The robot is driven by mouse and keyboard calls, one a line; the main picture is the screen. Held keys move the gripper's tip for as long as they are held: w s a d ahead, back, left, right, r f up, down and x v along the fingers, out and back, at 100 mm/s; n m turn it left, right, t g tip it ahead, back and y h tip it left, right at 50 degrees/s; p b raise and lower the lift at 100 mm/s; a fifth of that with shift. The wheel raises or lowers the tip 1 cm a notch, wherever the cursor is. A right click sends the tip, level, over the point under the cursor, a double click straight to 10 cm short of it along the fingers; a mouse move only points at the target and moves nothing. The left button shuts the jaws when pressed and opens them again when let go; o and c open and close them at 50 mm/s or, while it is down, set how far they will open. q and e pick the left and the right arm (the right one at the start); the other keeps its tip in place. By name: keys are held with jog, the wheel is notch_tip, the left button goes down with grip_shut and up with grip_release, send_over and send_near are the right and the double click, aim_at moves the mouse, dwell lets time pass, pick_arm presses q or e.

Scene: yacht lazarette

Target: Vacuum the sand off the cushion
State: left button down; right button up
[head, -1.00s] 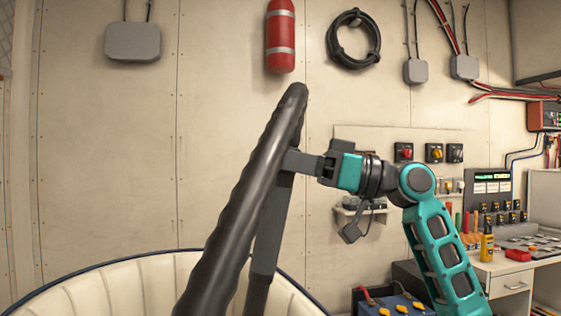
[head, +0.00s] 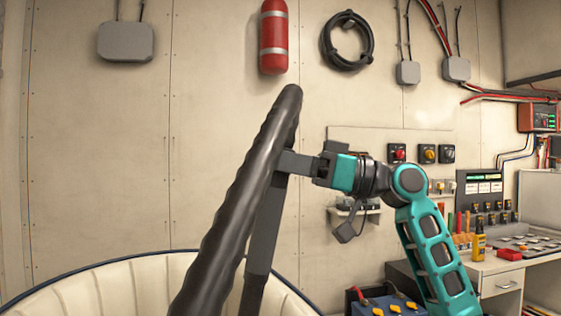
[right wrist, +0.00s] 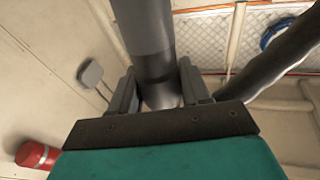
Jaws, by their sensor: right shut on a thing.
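The cream, channelled cushion (head: 120,284) with dark blue piping shows at the bottom of the head view, cut off by the frame edge. I see no sand on the part in view. My right gripper (head: 291,161) is shut on a dark grey vacuum wand (head: 262,240), held upright and slightly tilted. A thick black ribbed hose (head: 238,205) rises in front of the wand and hides part of it. In the right wrist view the wand (right wrist: 149,50) stands between the jaws, with the hose (right wrist: 275,65) to its right. The wand's lower end is out of view. My left gripper is not in view.
A red extinguisher (head: 273,38) and a coiled black cable (head: 347,41) hang on the back wall. A workbench (head: 500,265) with tools stands at the right, with a blue battery (head: 390,303) left of it. The wall at the left is mostly bare.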

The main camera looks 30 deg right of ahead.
jog(key=shift+a, duration=0.1)
jog(key=shift+s+a+r, duration=0.1)
jog(key=shift+s+a, duration=0.25)
jog(key=shift+a, duration=0.35)
jog(key=shift+s+a+r, duration=0.1)
jog(key=shift+s+a, duration=0.2)
jog(key=shift+a, duration=0.4)
jog(key=shift+f, duration=0.15)
jog(key=shift+d, duration=0.1)
dwell(0.4)
jog(key=shift+s+r+b+v, duration=0.15)
jog(key=shift+b+v, duration=0.25)
jog(key=shift+v, duration=0.45)
jog(key=shift+r+b+v, duration=0.2)
jog(key=shift+b+v, duration=0.15)
jog(key=shift+v, duration=0.5)
jog(key=shift+s+r+b+v, duration=0.15)
jog(key=shift+b+v, duration=0.25)
jog(key=shift+v, duration=0.45)
jog(key=shift+r, duration=0.15)
